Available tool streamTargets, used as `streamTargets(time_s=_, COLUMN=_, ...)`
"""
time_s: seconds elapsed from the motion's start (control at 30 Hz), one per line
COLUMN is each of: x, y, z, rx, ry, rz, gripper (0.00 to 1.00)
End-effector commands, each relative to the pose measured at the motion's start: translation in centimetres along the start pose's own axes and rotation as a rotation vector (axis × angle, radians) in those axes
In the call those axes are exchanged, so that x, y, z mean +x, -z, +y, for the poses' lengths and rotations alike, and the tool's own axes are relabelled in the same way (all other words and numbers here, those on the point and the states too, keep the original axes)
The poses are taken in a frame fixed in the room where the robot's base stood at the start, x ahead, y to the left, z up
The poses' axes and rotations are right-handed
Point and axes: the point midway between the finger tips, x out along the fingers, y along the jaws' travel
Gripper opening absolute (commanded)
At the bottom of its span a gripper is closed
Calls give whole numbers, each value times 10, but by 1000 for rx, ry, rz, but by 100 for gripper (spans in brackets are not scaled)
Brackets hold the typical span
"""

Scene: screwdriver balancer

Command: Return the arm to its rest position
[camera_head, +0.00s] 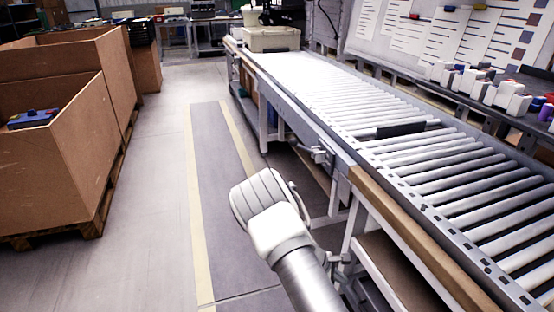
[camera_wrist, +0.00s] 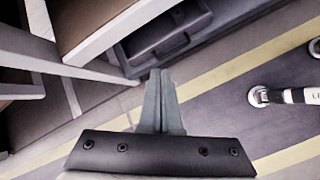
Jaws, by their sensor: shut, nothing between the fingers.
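My arm reaches up from the bottom middle of the head view, over the floor beside the roller conveyor (camera_head: 440,195). My gripper itself cannot be made out in the head view; the arm's rounded white links hide it or it is out of sight. In the wrist view my gripper (camera_wrist: 160,74) shows with its two grey fingers together and nothing between them. The fingers point toward the floor area and the conveyor's underframe, and I see them touching nothing.
The conveyor's white legs and a dark grey case (camera_wrist: 168,32) lie close beyond the fingers. Large cardboard boxes (camera_head: 60,150) on pallets stand at the left.

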Motion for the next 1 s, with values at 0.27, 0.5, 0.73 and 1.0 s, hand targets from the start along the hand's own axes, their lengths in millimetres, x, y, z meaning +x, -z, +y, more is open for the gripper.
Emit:
streamTargets(time_s=0.27, x=-85, y=-42, z=26, rx=309, ry=78, rz=103, gripper=0)
streamTargets(time_s=0.5, x=-154, y=-84, z=34, rx=540, ry=147, rz=194, gripper=0)
streamTargets(time_s=0.73, x=-217, y=-127, z=29, rx=735, ry=208, rz=287, gripper=0)
streamTargets(time_s=1.0, x=-285, y=-177, z=9, rx=931, ry=267, rz=400, gripper=0)
